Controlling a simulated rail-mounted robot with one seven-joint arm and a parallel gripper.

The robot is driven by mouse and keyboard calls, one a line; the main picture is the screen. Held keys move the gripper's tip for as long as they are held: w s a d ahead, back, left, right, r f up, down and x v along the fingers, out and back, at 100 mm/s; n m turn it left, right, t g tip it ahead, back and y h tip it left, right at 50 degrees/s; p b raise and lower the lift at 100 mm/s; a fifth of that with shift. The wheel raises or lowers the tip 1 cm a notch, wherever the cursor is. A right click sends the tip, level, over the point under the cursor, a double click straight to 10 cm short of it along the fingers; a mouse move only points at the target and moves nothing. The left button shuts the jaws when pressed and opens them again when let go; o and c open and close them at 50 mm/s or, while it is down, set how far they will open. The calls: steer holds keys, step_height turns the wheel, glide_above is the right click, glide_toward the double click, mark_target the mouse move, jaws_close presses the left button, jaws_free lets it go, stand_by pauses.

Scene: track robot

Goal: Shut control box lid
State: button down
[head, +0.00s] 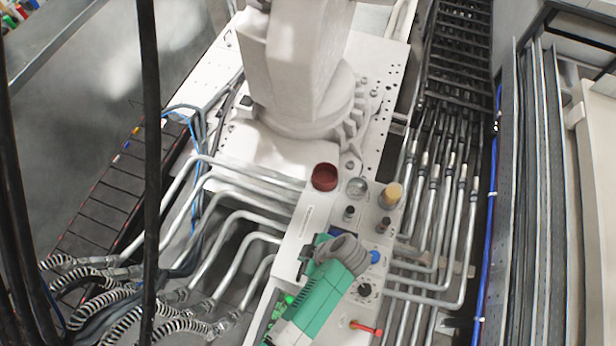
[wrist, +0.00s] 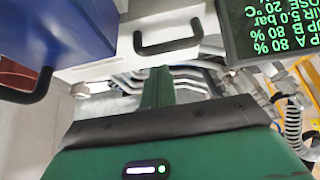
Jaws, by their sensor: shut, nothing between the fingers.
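In the wrist view, my gripper (wrist: 158,78) is shut and empty, its green fingers together beyond the dark band of its green body. A pale panel (wrist: 140,58) with a black bar handle (wrist: 168,46) lies beyond the fingertips. The gripper looks apart from this handle. A blue box (wrist: 60,40) with a black handle (wrist: 32,90) is at the left. A dark screen (wrist: 270,30) with green text is at the upper right. I cannot tell which of these is the control box lid. In the head view, no lid can be clearly made out.
In the head view, a light panel (head: 302,215) carries a red round cap (head: 325,177), a yellowish knob (head: 390,195) and a red-tipped lever (head: 367,328). Bent metal pipes (head: 250,188) run out on both sides. A black cable (head: 150,150) crosses the left. Grey floor shows at upper left.

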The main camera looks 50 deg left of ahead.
steer(key=shift+w+d+f+b, duration=0.25)
steer(key=shift+f+b, duration=0.1)
steer(key=shift+f, duration=0.2)
steer(key=shift+w+d+f+b, duration=0.1)
steer(key=shift+d+f+b, duration=0.2)
steer(key=shift+f, duration=0.2)
steer(key=shift+d+f+b, duration=0.2)
steer(key=shift+f+b, duration=0.25)
steer(key=shift+f, duration=0.15)
steer(key=shift+d+f+b, duration=0.2)
steer(key=shift+f+b, duration=0.2)
steer(key=shift+f, duration=0.15)
steer(key=shift+w, duration=0.1)
step_height(320, 180, up, 6)
steer(key=r+p, duration=0.1)
steer(key=p, duration=0.4)
steer(key=w+d+f+b, duration=0.2)
steer(key=w+d+b, duration=0.1)
steer(key=w+d, duration=0.3)
steer(key=shift+d+f, duration=0.35)
steer(key=shift+d, duration=0.4)
